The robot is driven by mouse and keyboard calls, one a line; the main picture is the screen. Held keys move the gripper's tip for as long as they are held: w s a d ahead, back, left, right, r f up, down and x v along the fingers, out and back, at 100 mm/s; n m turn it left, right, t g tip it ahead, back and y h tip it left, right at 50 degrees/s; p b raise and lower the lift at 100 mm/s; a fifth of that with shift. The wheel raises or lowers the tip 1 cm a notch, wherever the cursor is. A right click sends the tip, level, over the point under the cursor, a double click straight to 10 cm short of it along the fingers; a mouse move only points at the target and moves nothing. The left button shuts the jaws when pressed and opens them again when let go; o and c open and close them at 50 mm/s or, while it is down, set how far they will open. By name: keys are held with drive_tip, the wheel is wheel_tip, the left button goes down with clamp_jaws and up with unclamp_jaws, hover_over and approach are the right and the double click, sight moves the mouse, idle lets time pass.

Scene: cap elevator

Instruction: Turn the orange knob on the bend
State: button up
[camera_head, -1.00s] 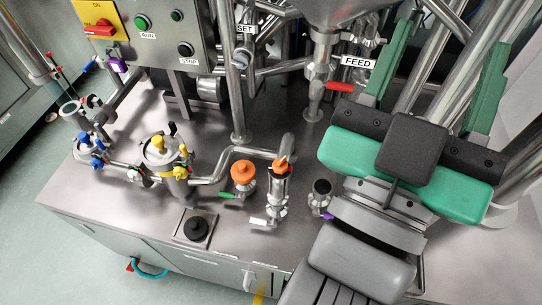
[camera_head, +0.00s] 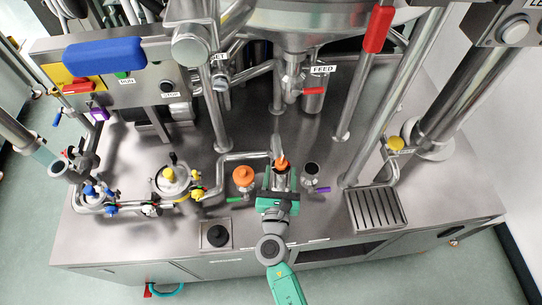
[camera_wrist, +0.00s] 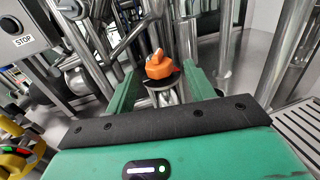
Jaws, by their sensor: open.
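An orange pointer knob (camera_head: 282,162) tops a small upright steel fitting beside a pipe bend. In the wrist view the orange knob (camera_wrist: 159,66) shows near the far end of the gap between my two green fingers. My gripper (camera_head: 280,180) is open, reaching in from the front of the bench, with one finger on each side of the fitting. I see gaps between the fingers and the knob, and I cannot tell whether the tips reach it fully. A second, round orange knob (camera_head: 243,175) stands just left of my gripper.
A dark-topped fitting with a purple handle (camera_head: 323,190) stands close on the right. The yellow-topped vessel (camera_head: 171,180) and blue valve (camera_head: 91,191) are farther left. Steel posts and the FEED hopper (camera_head: 300,25) rise behind. A drain grate (camera_head: 376,209) lies right.

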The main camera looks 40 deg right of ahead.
sight(282, 157)
drive_tip(key=x, duration=0.6)
drive_tip(key=shift+r+b, duration=0.1)
drive_tip(key=shift+b, duration=0.25)
drive_tip(key=c, duration=1)
